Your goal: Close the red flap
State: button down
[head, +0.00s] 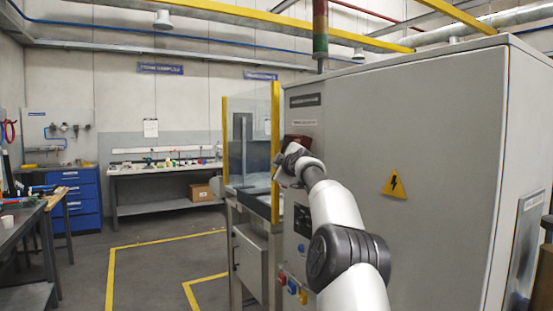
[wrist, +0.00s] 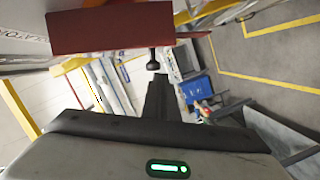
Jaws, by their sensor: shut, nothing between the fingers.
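The red flap (head: 297,141) is a dark red panel on the side of the grey cabinet, partly hidden behind my wrist in the head view. In the wrist view the red flap (wrist: 120,28) fills the upper left and seems to stand out from the cabinet. A small black knob (wrist: 153,65) shows just below its edge; I cannot tell for sure that it belongs to the flap. My gripper (wrist: 158,80) is shut and empty, its fingers close to the knob, with a small gap in view. In the head view my gripper (head: 291,158) is mostly hidden by the arm.
The grey cabinet (head: 430,140) with a yellow warning sign (head: 395,184) stands at the right. A clear guard with yellow posts (head: 276,150) is left of the flap. A workbench (head: 165,170) and blue drawers (head: 77,200) stand farther back. The floor at left is open.

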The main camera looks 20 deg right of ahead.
jog(key=shift+w+d+f+b, duration=0.2)
jog(key=shift+d+f+b, duration=0.2)
jog(key=shift+d+f, duration=1.3)
jog(key=shift+f, duration=0.15)
